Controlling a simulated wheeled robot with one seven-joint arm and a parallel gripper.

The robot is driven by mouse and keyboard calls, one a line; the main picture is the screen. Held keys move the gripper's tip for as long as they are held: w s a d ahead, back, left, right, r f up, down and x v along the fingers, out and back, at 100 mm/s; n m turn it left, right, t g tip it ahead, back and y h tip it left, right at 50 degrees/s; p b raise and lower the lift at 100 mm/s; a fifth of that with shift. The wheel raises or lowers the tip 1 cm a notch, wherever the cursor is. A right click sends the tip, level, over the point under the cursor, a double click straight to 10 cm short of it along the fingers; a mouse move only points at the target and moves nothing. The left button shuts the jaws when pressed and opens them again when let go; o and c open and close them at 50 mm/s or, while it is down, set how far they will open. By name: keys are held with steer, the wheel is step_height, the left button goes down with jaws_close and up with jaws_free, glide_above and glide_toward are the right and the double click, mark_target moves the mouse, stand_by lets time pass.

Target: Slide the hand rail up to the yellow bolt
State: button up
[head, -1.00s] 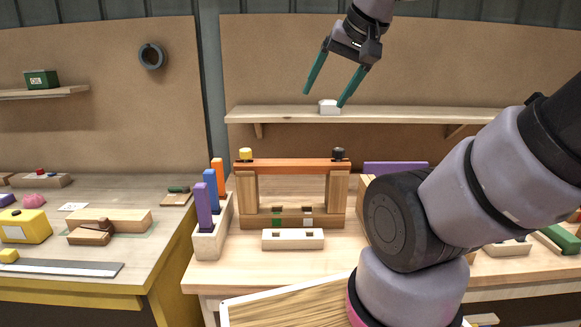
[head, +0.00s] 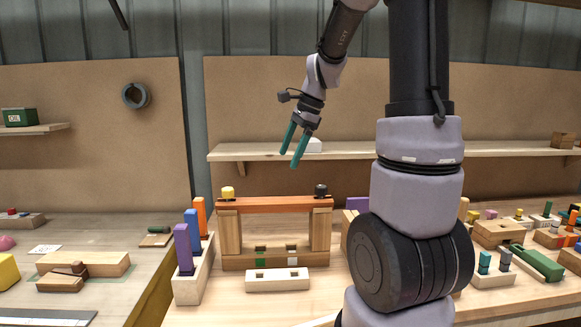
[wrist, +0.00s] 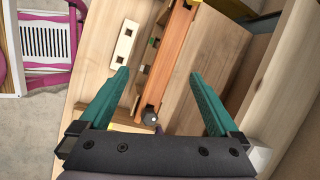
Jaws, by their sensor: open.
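A long orange bar (head: 275,203), which looks like the hand rail, lies across two wooden posts on the workbench. A yellow bolt (head: 227,192) stands at its left end and a black bolt (head: 321,190) at its right end. In the wrist view the bar (wrist: 174,62) runs lengthwise, with the black bolt (wrist: 149,117) at its near end; I cannot make out the yellow bolt there. My gripper (head: 290,160) is open and empty, its teal fingers pointing down above the bar. In the wrist view the fingertips (wrist: 158,73) stand on either side of the bar, apart from it.
A white block with holes (head: 277,279) lies in front of the posts. A rack with purple, blue and orange pegs (head: 190,277) stands at left. A shelf (head: 240,151) runs behind my gripper. Several small parts and blocks crowd the bench at right.

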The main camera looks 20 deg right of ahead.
mark_target(271, 199)
steer(key=w+f+m, duration=0.1)
steer(key=f, duration=0.4)
steer(key=w+a+f+m, duration=0.1)
steer(key=w+f, duration=0.1)
steer(key=f, duration=0.3)
steer(key=w+a+f+m+g, duration=0.1)
steer(key=w+f, duration=0.1)
steer(key=f, duration=0.3)
steer(key=shift+w+a+m, duration=0.1)
steer(key=shift+a+m, duration=0.1)
steer(key=shift+m, duration=0.1)
jaws_close()
steer(key=shift+w+a+y, duration=0.2)
steer(key=shift+a+y, duration=0.1)
steer(key=shift+a, duration=0.45)
jaws_free()
